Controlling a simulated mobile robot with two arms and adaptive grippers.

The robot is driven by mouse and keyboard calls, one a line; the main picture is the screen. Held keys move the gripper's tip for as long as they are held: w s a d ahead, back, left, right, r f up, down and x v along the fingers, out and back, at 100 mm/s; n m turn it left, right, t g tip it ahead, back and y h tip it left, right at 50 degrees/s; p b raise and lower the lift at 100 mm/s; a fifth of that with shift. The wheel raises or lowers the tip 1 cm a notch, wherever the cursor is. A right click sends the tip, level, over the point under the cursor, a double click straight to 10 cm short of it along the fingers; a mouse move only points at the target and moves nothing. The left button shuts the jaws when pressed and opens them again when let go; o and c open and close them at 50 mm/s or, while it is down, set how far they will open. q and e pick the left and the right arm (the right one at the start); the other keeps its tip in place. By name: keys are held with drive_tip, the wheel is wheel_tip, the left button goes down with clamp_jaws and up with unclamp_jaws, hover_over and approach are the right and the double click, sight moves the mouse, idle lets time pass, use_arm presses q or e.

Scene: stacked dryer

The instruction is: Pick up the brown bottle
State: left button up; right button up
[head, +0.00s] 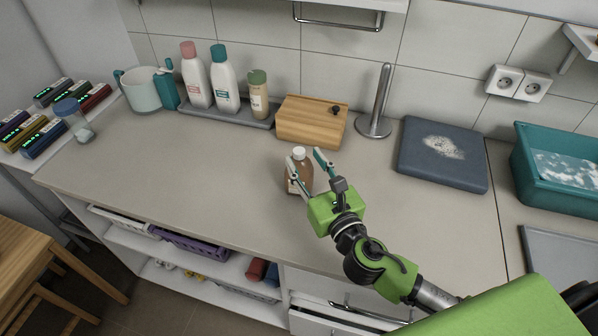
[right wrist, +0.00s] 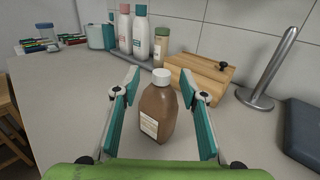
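The brown bottle (head: 299,172) stands upright on the countertop, with a white cap and a pale label. In the right wrist view the brown bottle (right wrist: 157,108) is centred between the two teal fingers. My right gripper (head: 310,170) is open around the bottle, with a visible gap on both sides in the right wrist view (right wrist: 160,110). In the head view part of the bottle is hidden by the gripper. My left gripper is not in view.
A wooden box (head: 311,122) and a metal paper-towel holder (head: 377,105) stand behind the bottle. A grey tray (head: 228,117) holds several bottles to the left. A dark board (head: 442,160) lies at right. The counter left of the bottle is clear.

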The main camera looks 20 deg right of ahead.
sight(299, 150)
drive_tip(key=shift+w+p, duration=0.3)
drive_tip(key=shift+w, duration=0.4)
drive_tip(key=w, duration=0.3)
drive_tip(key=shift+w+a+f+p, duration=0.1)
drive_tip(key=shift+w+f+p, duration=0.15)
drive_tip(key=shift+p, duration=0.15)
drive_tip(key=shift+w+f, duration=0.1)
drive_tip(key=shift+w, duration=0.1)
drive_tip(key=shift+s, duration=0.1)
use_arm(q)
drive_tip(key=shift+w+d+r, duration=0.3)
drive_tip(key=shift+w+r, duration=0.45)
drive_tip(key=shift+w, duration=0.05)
use_arm(e)
clamp_jaws()
